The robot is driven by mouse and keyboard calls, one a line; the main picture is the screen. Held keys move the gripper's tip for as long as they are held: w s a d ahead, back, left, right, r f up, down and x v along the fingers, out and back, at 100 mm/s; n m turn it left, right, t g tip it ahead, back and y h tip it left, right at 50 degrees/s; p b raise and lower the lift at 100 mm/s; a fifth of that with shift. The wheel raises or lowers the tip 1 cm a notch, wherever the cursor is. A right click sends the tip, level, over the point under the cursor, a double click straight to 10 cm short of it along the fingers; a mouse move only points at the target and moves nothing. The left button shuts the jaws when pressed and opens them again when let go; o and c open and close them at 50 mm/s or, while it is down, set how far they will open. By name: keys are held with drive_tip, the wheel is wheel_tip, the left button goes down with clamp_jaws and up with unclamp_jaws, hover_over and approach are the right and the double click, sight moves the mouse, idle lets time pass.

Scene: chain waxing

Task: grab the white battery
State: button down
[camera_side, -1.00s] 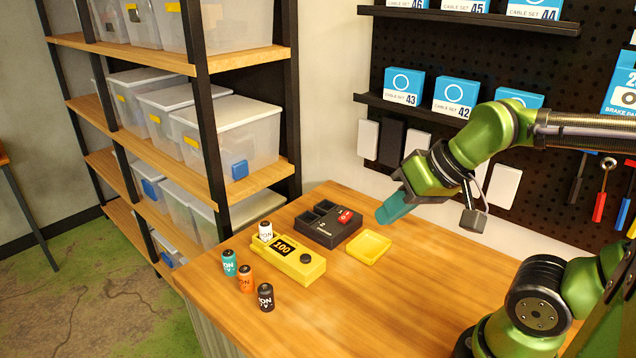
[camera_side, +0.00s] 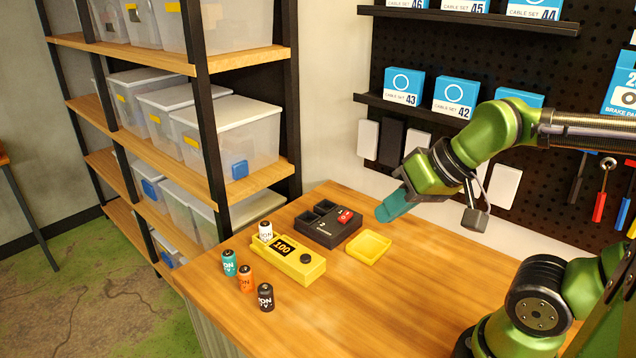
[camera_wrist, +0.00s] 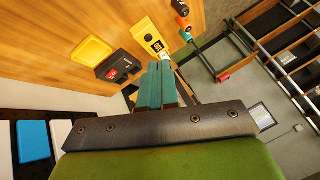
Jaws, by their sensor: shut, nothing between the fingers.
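The white battery (camera_side: 265,231) stands upright at the left end of the yellow tester (camera_side: 290,259), which has a display reading 100. It looks seated in the tester's end, its lower part hidden. My gripper (camera_side: 384,216), with teal fingers, is shut and empty. It hangs in the air above the back right of the table, well to the right of the white battery. The closed fingers also show in the wrist view (camera_wrist: 156,72).
A teal battery (camera_side: 229,262), an orange battery (camera_side: 245,279) and a black battery (camera_side: 266,297) stand along the table's left edge. A dark case (camera_side: 327,226) with a red switch and a yellow tray (camera_side: 369,246) lie behind the tester. The table's front right is clear.

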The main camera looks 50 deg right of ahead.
idle(0.3)
drive_tip(key=c, duration=0.7)
unclamp_jaws()
drive_tip(key=n+g+h, duration=0.2)
drive_tip(key=n+g, duration=0.1)
approach(266, 224)
drive_tip(key=x, duration=1)
drive_tip(key=shift+s, duration=0.1)
